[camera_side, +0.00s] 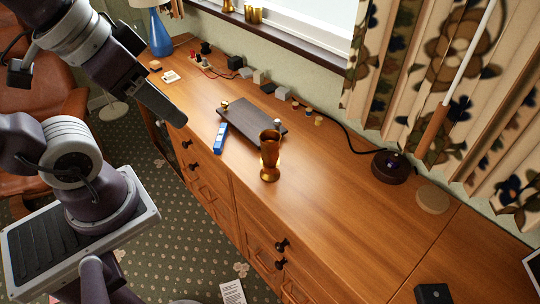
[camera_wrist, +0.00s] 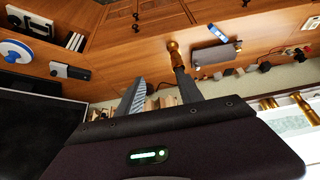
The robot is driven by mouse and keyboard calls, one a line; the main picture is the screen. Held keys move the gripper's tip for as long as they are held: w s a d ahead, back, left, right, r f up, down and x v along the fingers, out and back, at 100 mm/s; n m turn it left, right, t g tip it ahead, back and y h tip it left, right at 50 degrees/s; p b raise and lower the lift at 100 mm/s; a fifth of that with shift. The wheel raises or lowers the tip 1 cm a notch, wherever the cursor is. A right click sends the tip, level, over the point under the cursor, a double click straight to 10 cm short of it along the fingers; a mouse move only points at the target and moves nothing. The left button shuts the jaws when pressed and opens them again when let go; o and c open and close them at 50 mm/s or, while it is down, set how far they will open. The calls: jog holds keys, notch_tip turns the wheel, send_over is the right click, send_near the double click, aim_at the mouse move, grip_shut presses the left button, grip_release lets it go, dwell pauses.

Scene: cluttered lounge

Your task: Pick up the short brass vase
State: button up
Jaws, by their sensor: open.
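A brass vase (camera_side: 270,158), goblet-shaped with a flared cup and a narrow waist, stands upright on the wooden cabinet top, near its front edge. It also shows in the wrist view (camera_wrist: 174,50), beyond my fingertips and nearly in line with the right finger. My gripper (camera_side: 177,117) is in the air above the cabinet's front edge, left of the vase and apart from it. In the wrist view my gripper (camera_wrist: 159,76) has its two fingers spread with nothing held between them. Other brass vessels (camera_side: 253,15) stand on the window sill; their full shapes are cut off.
A dark flat slab (camera_side: 237,117) and a blue-and-white box (camera_side: 220,138) lie close behind and left of the vase. Small blocks, cables and a blue lamp (camera_side: 160,35) are at the back left. A round dark device (camera_side: 390,167) stands right.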

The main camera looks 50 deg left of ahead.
jog(key=shift+o, duration=0.3)
jog(key=o, duration=0.3)
